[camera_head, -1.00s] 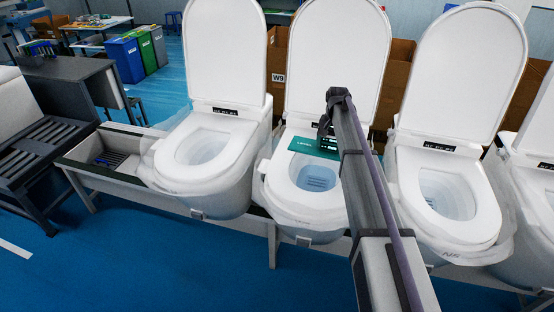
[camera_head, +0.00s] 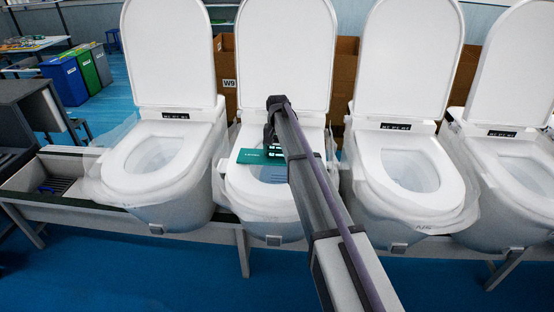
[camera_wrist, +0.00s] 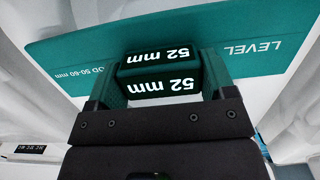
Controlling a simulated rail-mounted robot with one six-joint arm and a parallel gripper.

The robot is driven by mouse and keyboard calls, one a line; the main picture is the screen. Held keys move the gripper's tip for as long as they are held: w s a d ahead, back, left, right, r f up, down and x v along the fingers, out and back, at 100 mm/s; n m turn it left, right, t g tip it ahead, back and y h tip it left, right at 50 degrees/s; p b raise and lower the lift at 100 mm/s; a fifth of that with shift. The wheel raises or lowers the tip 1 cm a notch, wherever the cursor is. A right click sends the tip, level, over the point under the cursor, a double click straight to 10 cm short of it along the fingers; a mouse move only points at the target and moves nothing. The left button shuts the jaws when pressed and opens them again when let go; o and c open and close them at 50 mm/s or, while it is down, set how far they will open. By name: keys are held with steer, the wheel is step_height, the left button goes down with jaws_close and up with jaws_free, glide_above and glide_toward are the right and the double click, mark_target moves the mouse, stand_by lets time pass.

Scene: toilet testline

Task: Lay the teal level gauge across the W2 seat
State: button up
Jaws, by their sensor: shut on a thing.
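The teal level gauge is a flat plate marked LEVEL (camera_head: 249,157) with a block marked 52 mm on top (camera_wrist: 160,77). My gripper (camera_head: 271,140) is shut on that block, which shows between the fingers in the wrist view. The plate lies crosswise over the rear half of the seat (camera_head: 242,184) of the second toilet from the left, whose lid is up. My arm hides the right part of the plate and seat. I cannot tell whether the plate touches the seat. No W2 label is readable.
Toilets with raised lids stand on both sides, at left (camera_head: 150,165) and right (camera_head: 405,170), on one long bench. Cardboard boxes (camera_head: 345,75) stand behind, one with a W9 tag (camera_head: 230,83). Blue floor (camera_head: 150,275) in front is clear.

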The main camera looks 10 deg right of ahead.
steer(key=shift+f+p, duration=0.2)
steer(key=shift+p, duration=0.1)
steer(key=shift+c, duration=0.5)
steer(key=shift+f, duration=0.2)
steer(key=o, duration=1.2)
step_height(320, 180, up, 13)
steer(key=w+p, duration=0.1)
steer(key=p, duration=1.1)
steer(key=s+n+t, duration=0.1)
steer(key=s+n, duration=0.2)
steer(key=s, duration=3.8)
step_height(320, 180, down, 11)
steer(key=b, duration=1)
steer(key=shift+w+d+f+b, duration=0.2)
steer(key=shift+w+d+b, duration=0.15)
steer(key=shift+w+d, duration=0.1)
